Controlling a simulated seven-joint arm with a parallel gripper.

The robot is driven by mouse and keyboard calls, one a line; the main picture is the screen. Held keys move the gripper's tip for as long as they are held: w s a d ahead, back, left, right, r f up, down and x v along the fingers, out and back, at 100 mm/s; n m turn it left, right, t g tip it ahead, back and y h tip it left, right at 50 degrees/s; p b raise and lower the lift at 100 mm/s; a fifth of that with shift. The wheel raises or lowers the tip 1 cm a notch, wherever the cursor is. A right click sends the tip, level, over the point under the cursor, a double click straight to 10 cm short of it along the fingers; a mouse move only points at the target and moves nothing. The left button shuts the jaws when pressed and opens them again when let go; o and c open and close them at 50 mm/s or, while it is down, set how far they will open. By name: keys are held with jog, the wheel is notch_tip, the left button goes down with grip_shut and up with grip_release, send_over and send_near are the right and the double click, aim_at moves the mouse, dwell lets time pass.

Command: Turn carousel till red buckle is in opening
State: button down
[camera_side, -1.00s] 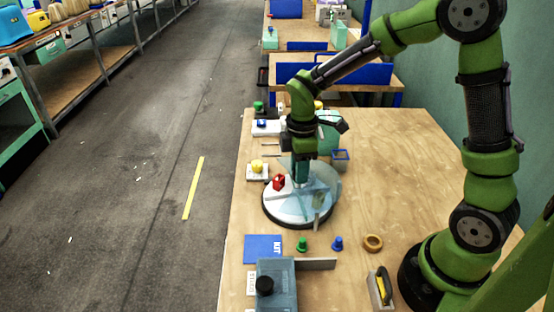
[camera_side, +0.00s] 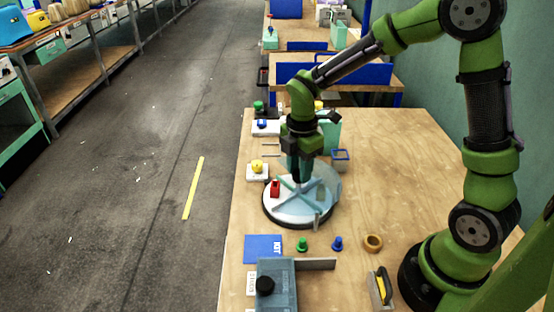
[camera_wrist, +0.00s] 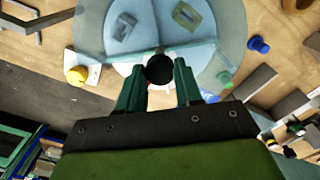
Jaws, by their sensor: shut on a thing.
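The round carousel (camera_side: 270,212) stands on the wooden bench, with a pale disc, raised dividers and a clear bluish cover over part of it. The red buckle (camera_side: 275,188) lies in a compartment at its left side. I cannot tell exactly where the cover's opening lies. My gripper (camera_side: 301,180) points down at the carousel's middle. In the wrist view its fingers (camera_wrist: 159,75) are shut on the dark round centre knob (camera_wrist: 160,69).
A yellow knob (camera_side: 257,166) on a white base stands left of the carousel.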

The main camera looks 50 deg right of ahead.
jog(key=shift+r+n, duration=0.1)
jog(key=shift+n, duration=0.7)
jog(key=c, duration=0.8)
grip_release()
jog(key=shift+o, duration=0.2)
notch_tip(320, 180, up, 17)
jog(key=s+a+f+m+t+y, duration=0.1)
jog(key=s+m+t, duration=0.6)
jog(key=s+m, duration=0.7)
jog(key=a+m+y, duration=0.1)
jog(key=m, duration=0.7)
